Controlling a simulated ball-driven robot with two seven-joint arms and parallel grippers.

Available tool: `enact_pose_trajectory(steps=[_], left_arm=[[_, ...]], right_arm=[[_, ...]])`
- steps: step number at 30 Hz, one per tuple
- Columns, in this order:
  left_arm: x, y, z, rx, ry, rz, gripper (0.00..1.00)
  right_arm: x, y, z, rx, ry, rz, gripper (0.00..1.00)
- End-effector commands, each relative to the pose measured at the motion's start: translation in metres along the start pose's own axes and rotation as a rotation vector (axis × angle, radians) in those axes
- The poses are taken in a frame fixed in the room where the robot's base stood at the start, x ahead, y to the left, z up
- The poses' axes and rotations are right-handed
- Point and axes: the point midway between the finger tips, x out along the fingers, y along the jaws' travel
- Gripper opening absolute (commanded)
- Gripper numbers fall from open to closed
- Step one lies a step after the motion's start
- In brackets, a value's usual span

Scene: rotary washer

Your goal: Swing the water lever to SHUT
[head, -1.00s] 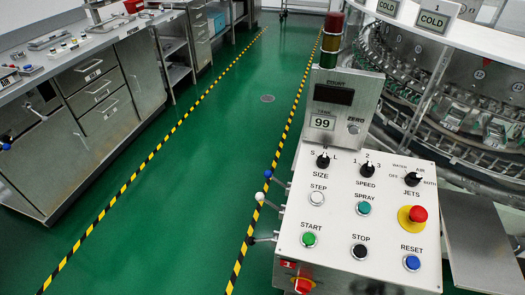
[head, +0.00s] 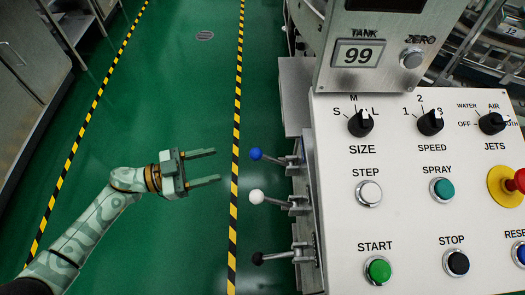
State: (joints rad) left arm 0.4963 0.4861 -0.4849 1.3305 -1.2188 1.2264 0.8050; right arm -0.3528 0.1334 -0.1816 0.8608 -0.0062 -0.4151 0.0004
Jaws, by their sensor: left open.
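Three levers stick out to the left from the side of the white control console (head: 405,215). One has a blue knob (head: 256,154), one a white knob (head: 257,197), and one a black knob (head: 258,258). No label shows beside them, so I cannot read which is the water lever or where SHUT is. My left gripper (head: 217,166) is open and empty. In the picture its fingers point right, toward the blue and white knobs, with a gap between. My right gripper is not in view.
The console top carries dials and buttons, including a green start button (head: 378,270) and a red stop knob (head: 518,181) at the right edge. A tank display (head: 360,53) stands behind. The green floor (head: 150,110) left of the levers is clear, with striped tape lines.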

Motion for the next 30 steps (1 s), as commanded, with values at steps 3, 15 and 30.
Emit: enact_pose_trajectory(steps=[3,15,30], left_arm=[[0.029,0.000,0.001,0.001,0.006,0.000,0.53],[0.121,-0.001,0.003,-0.001,0.003,-0.004,0.53],[0.141,-0.001,-0.001,0.001,0.002,-0.006,0.53]], right_arm=[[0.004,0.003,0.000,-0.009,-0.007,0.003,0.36],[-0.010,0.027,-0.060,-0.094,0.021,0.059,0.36],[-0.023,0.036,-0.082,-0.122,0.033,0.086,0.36]])
